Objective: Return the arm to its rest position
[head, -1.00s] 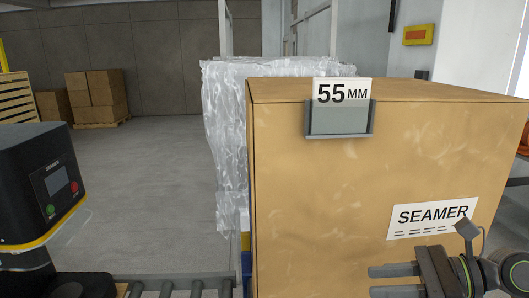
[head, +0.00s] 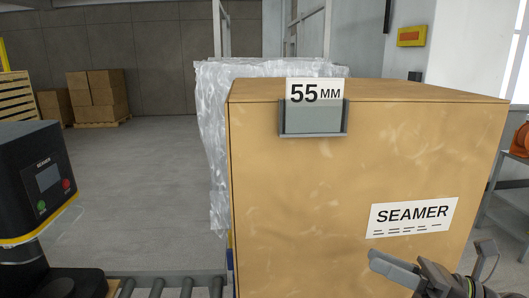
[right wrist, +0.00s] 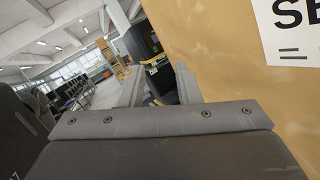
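My right gripper (head: 392,274) shows at the lower right of the head view, in front of the large cardboard box (head: 300,200) and below its SEAMER label (head: 412,217). Its fingers point left and are apart with nothing between them. In the right wrist view the two grey fingers (right wrist: 159,84) also stand apart and empty, with the box's face (right wrist: 215,45) close on the right. I cannot tell whether the gripper touches the box. My left gripper is in neither view.
A grey holder (head: 313,118) with a 55 MM card (head: 314,91) is on the box. A black seamer unit (head: 40,180) stands at left beside a roller conveyor (head: 155,288). Plastic-wrapped goods (head: 212,130) are behind the box. The floor (head: 140,180) between is clear.

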